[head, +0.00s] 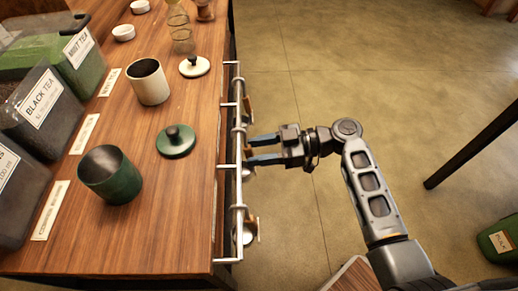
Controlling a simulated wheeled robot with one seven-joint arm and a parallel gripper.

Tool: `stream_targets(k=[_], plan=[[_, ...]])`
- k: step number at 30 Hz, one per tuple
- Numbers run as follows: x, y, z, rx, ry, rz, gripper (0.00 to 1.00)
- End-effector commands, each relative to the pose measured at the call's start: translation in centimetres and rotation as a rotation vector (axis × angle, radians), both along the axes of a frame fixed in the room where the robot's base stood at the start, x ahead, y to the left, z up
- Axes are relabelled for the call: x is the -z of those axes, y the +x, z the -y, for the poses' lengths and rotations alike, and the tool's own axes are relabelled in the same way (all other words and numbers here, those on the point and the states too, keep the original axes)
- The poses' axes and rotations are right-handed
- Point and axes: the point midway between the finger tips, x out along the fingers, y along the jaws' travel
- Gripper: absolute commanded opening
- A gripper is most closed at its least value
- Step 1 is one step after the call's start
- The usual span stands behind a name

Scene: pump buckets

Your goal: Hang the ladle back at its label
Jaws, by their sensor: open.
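A metal rail (238,185) runs along the counter's long edge. Small ladles seem to hang on its outer side: one near the upper part (249,110), one at the lower end (249,232), and a partly hidden piece just below my gripper. I cannot tell which ladle the task means. My gripper (250,151) is open, its two blue fingers pointing left at the middle of the rail. I see nothing clearly held between them; whether they touch the rail I cannot tell. White labels lie on the counter, at the top (109,82), middle (84,134) and bottom (50,210); their text is hard to read.
The wooden counter (185,220) holds a white canister (148,82), a green canister (110,174), a white lid (194,67) and a green lid (176,141). Tea bins (45,110) line its left. A bucket (498,240) stands on the floor at right. Floor beyond the rail is mostly clear.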

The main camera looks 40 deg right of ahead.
Motion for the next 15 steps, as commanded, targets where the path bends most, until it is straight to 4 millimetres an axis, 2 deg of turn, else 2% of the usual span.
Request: stream_targets(k=[7,15], plan=[[-0.2,-0.6,0.9,0.002,0.0,0.0,0.47],[-1.0,-3.1,4.3,0.003,-0.001,0.001,0.47]])
